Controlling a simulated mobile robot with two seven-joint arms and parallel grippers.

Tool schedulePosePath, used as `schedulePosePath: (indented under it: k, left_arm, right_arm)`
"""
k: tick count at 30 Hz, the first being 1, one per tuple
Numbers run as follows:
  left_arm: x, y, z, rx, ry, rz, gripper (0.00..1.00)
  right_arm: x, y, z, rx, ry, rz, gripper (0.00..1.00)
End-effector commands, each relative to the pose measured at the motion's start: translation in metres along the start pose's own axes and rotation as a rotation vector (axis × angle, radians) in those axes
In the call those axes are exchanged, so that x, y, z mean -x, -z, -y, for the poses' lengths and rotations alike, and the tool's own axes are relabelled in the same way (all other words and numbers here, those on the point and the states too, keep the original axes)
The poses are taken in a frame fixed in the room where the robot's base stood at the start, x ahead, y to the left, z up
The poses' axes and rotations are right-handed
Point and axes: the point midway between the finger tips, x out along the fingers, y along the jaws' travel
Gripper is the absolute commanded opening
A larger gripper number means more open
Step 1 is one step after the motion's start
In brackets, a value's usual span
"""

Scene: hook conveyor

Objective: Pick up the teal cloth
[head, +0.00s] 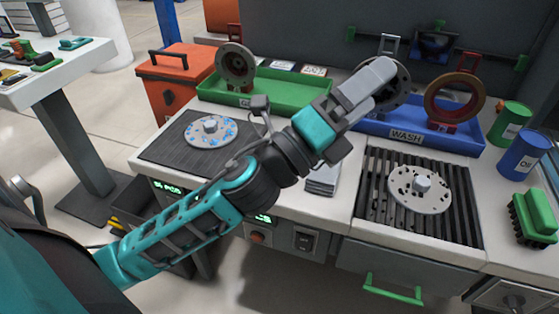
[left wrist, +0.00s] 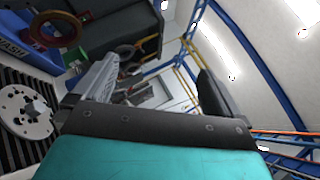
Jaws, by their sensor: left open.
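I cannot make out a teal cloth for certain in either view. A grey folded stack (head: 322,181), perhaps cloth, lies on the bench between the two dark mats, partly behind my left gripper. My left gripper (head: 368,88) is raised over the middle of the bench, above and to the right of that stack, pointing toward the back right. In the left wrist view its two fingers stand apart with nothing between them (left wrist: 155,88). My left arm hides part of the bench front. My right gripper is not in view.
A speckled disc (head: 211,130) lies on the left mat, a pale disc (head: 420,188) on the right ribbed mat. Behind stand a green tray (head: 285,92) and a blue WASH tray (head: 450,139) with upright rings. A green brush (head: 535,218) and cans stand at right.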

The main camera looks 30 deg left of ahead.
Motion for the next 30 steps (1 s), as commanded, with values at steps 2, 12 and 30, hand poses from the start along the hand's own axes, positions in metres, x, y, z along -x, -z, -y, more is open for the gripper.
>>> schedulePosePath:
  k: [2,12,30]
  left_arm:
    - [-0.009,0.021,0.032,-0.284,0.181,-0.136,0.99]
    - [0.031,0.110,0.028,-1.472,0.887,-0.720,0.99]
    - [0.103,-0.087,-0.126,1.766,-1.148,1.692,0.99]
  right_arm:
    - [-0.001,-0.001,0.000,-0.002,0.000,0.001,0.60]
    - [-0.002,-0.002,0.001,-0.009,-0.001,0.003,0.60]
    - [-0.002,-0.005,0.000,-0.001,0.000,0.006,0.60]
